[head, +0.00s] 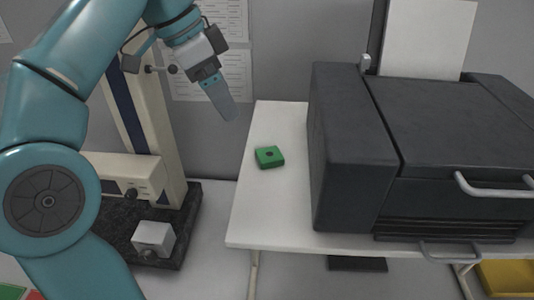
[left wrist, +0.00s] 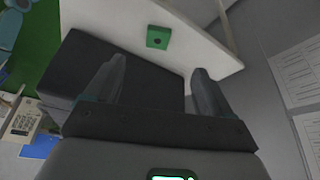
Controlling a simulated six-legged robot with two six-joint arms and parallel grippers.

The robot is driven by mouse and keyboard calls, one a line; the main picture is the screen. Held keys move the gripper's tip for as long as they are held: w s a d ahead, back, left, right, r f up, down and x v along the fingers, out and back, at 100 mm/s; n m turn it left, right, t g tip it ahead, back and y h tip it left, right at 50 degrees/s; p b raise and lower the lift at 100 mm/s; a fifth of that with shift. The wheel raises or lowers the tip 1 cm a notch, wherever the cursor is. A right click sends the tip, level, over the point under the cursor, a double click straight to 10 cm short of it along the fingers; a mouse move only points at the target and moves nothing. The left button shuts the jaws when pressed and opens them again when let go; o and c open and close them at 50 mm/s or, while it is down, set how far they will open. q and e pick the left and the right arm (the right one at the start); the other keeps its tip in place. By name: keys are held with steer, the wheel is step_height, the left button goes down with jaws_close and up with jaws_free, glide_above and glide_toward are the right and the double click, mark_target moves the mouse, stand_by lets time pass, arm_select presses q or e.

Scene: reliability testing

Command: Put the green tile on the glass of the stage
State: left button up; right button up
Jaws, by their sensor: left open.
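The green tile (head: 269,157), a small flat square with a dark round mark in its middle, lies on the white table (head: 262,213) left of a dark machine. It also shows in the left wrist view (left wrist: 158,37), beyond my fingertips. My left gripper (head: 224,105) is up and left of the tile, apart from it. Its two fingers (left wrist: 156,82) are spread with nothing between them. A beige instrument with a column (head: 158,120) and a dark speckled base (head: 185,240) stands at the left. My left arm hides part of it, and I cannot make out the stage glass.
The large dark machine (head: 350,150) with metal handles fills the right of the table. A yellow bin (head: 507,278) is at the lower right. Sheets of paper (head: 212,75) hang on the wall. The table's left strip around the tile is clear.

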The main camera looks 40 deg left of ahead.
arm_select(q)
steer(key=b, duration=0.2)
glide_toward(260, 156)
steer(key=shift+x, duration=1.2)
steer(key=shift+f, duration=0.45)
steer(key=x, duration=0.3)
steer(key=p+x, duration=0.1)
steer(key=x, duration=0.1)
steer(key=shift+w+d+r, duration=0.15)
steer(key=shift+w, duration=0.1)
steer(key=shift+s, duration=0.15)
